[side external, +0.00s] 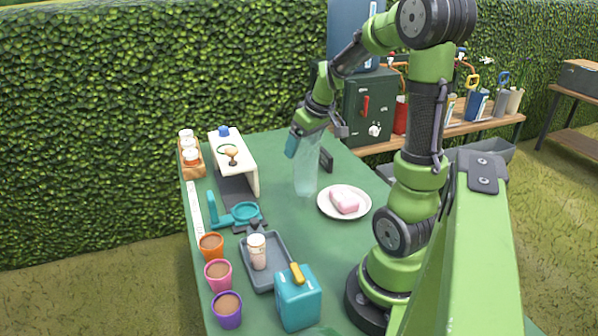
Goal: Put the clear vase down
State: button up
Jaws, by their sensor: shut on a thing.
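The clear vase (306,178) is a tall, see-through, pale vessel near the middle of the green table (290,235). It is upright, just left of the white plate. My gripper (308,150) is at the vase's top and shut on it, with the fingers pointing down. The fingertips are hard to make out against the vase. I cannot tell whether the vase's base touches the table or hangs slightly above it.
A plate (325,209) with a pink block (344,200) lies right of the vase. A small dark upright object (326,160) stands behind it. A white stand (236,160), a teal holder (243,215), a grey tray (281,248), a teal box (298,300) and several pots (218,275) fill the left and front.

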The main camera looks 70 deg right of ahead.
jog(key=w+d+f, duration=0.3)
jog(key=w+d, duration=0.9)
jog(key=w, duration=0.1)
jog(key=shift+w+d+f+m, duration=0.3)
jog(key=shift+d+f+m, duration=0.05)
jog(key=shift+f+m, duration=0.05)
jog(key=shift+f, duration=0.1)
jog(key=o, duration=1.5)
jog(key=shift+f, duration=0.1)
